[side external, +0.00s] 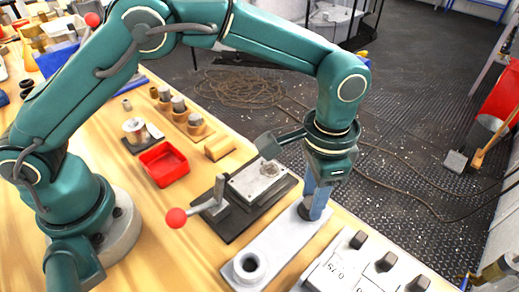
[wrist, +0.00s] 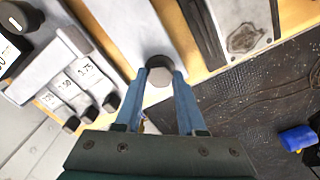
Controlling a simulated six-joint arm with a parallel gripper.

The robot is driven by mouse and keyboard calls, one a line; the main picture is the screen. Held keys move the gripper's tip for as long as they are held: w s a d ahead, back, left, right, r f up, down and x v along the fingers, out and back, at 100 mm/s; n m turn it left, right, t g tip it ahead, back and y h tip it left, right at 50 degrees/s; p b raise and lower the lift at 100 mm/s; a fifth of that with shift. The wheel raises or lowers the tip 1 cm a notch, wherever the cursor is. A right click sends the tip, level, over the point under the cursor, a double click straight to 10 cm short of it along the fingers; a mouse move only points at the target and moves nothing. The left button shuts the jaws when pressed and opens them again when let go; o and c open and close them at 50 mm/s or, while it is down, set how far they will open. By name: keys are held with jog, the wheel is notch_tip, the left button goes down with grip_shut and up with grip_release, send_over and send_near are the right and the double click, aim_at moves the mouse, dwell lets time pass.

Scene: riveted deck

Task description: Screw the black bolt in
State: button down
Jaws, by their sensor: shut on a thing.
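My gripper (side external: 315,200) points down at the far end of a long pale grey plate (side external: 280,240). Its blue fingers, also in the wrist view (wrist: 161,78), are shut on the black bolt (wrist: 158,62), one finger on each side of its head. The bolt's round top looks light grey in the wrist view and its rim dark. It stands at the plate's end; how deep it sits cannot be told. In the side view the fingers mostly hide it.
A clamp fixture with a red-knobbed lever (side external: 176,217) stands left of the plate. A block with several black knobs and number labels (side external: 345,268) is close on the right. A red tray (side external: 164,163) lies further back. The table edge is just beyond my gripper.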

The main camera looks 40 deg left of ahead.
jog(key=m, duration=0.4)
jog(key=shift+r+m, duration=0.1)
jog(key=shift+m, duration=0.2)
jog(key=m, duration=0.4)
jog(key=shift+m, duration=0.3)
jog(key=m, duration=0.3)
jog(key=shift+m, duration=0.3)
jog(key=m, duration=0.4)
jog(key=shift+d+m, duration=0.1)
jog(key=shift+m, duration=0.2)
jog(key=m, duration=0.4)
jog(key=shift+m, duration=0.3)
jog(key=m, duration=0.3)
jog(key=shift+m, duration=0.3)
jog(key=m, duration=0.4)
jog(key=shift+m, duration=2)
